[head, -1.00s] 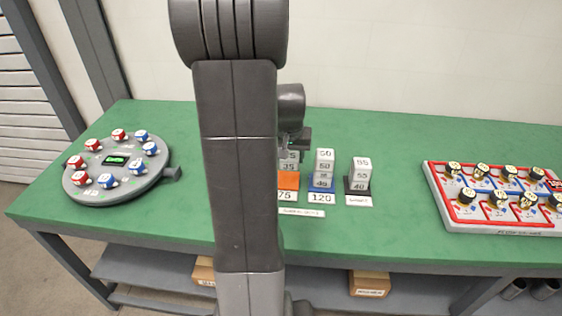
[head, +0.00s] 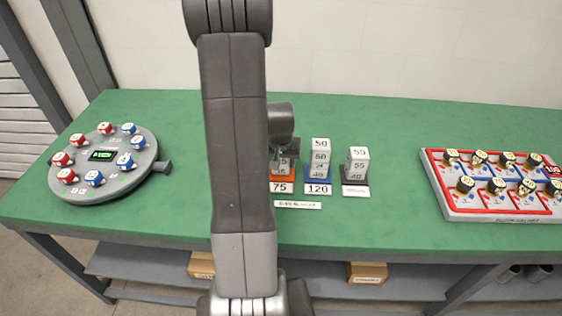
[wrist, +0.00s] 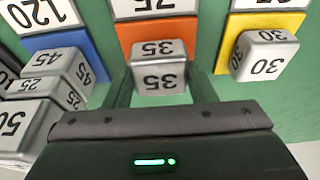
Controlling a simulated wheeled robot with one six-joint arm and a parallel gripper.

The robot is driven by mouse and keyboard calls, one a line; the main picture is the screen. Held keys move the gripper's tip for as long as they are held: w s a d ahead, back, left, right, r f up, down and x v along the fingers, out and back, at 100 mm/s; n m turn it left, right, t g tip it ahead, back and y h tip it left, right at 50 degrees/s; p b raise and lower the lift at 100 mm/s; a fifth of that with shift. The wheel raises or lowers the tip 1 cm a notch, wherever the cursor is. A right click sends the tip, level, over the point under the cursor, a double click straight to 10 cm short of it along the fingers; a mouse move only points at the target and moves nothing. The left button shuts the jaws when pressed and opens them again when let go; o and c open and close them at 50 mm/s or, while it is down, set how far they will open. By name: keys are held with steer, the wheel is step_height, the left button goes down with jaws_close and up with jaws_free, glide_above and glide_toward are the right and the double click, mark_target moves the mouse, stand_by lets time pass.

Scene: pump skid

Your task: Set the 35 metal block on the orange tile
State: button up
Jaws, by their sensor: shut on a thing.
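My gripper (wrist: 160,78) is shut on the silver-grey 35 block (wrist: 160,62), with one finger on each side of it in the wrist view. The block looks upright and overlaps the orange tile (wrist: 182,29). Whether its underside touches the tile cannot be told. In the head view my gripper (head: 283,150) is low over the orange tile (head: 274,170), behind the 75 label (head: 281,188). The block (head: 283,167) shows there only in part, and my arm hides the area to its left.
A blue tile with stacked blocks (head: 320,155) stands close right, then a dark tile with blocks (head: 357,160). A yellow tile (wrist: 252,24) with a 30 block (wrist: 262,56) is on the other side. A round dial device (head: 105,160) is left; a red-blue board (head: 495,185) is right.

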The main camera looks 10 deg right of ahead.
steer(key=shift+f, duration=0.2)
steer(key=shift+f, duration=0.15)
steer(key=o, duration=1.1)
steer(key=shift+o, duration=0.2)
steer(key=shift+r, duration=0.5)
steer(key=v, duration=1.1)
steer(key=shift+s+r, duration=0.2)
steer(key=shift+s, duration=0.05)
steer(key=shift+f, duration=0.1)
